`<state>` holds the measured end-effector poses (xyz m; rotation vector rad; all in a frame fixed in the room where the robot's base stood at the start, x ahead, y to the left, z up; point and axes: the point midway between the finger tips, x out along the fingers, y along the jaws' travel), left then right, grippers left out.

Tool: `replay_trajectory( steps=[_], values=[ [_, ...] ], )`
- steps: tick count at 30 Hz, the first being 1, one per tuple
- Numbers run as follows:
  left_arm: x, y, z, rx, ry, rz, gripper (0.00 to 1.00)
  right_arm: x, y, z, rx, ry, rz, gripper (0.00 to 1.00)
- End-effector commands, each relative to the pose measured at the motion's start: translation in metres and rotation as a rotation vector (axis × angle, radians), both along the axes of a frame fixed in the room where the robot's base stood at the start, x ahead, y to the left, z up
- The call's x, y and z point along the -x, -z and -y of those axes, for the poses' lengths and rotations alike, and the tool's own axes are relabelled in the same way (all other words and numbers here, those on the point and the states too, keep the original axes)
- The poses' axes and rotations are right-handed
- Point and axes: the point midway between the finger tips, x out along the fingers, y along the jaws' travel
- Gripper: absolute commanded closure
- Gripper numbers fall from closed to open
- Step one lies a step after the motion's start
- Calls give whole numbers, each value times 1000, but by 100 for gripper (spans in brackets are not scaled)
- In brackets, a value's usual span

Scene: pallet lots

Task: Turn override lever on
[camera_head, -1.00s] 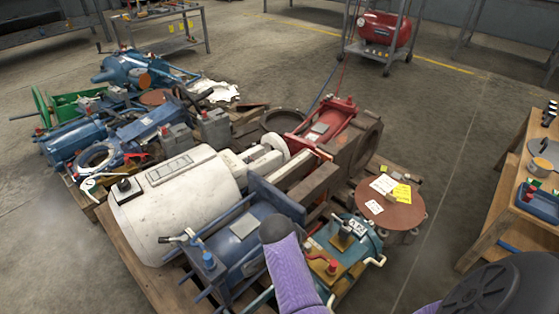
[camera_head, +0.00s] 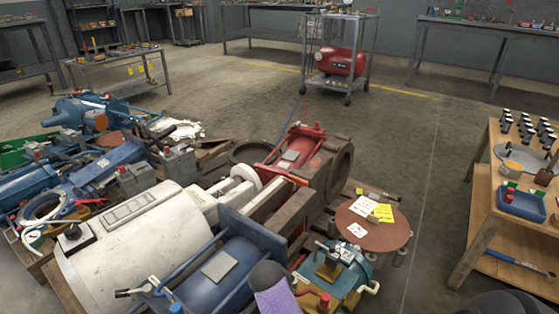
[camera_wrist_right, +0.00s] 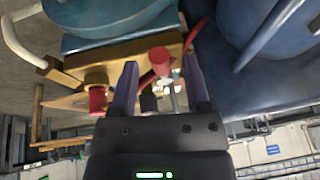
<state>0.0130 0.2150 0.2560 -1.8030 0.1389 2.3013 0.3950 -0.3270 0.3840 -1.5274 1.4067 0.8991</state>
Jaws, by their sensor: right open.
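In the right wrist view, my right gripper (camera_wrist_right: 160,85) is open, with one finger on each side of a red-tipped lever (camera_wrist_right: 160,62) with a thin metal stem. I cannot tell whether the fingers touch it. A second red knob (camera_wrist_right: 97,98) is on the brass-coloured block beside the left finger. In the head view, the teal unit (camera_head: 351,268) with brass parts stands at the front right of the pallet, with a red knob (camera_head: 324,302) at its near side. No label shows which lever is the override. Part of my purple arm covers the area beside it. My left gripper is out of view.
A blue cylinder (camera_head: 235,275) and a white motor (camera_head: 130,245) crowd the left. A brown disc (camera_head: 372,222) with paper notes lies behind the teal unit. A wooden bench (camera_head: 485,190) stands at right. Clear floor lies between bench and pallet.

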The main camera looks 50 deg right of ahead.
Motion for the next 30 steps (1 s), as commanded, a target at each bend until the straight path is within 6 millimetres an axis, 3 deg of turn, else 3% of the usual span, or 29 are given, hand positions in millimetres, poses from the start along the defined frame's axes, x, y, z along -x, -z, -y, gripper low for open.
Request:
replay_trajectory(
  steps=[9,11,18,27,30],
  values=[
    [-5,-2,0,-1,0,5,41,0,1,1,0,0,1,39],
    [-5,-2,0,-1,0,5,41,0,1,1,0,0,1,49],
    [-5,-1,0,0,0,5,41,0,1,1,1,0,0,100],
    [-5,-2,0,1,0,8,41,0,1,1,1,-6,1,100],
    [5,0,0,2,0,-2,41,1,-1,1,1,-25,2,100]
  ],
)
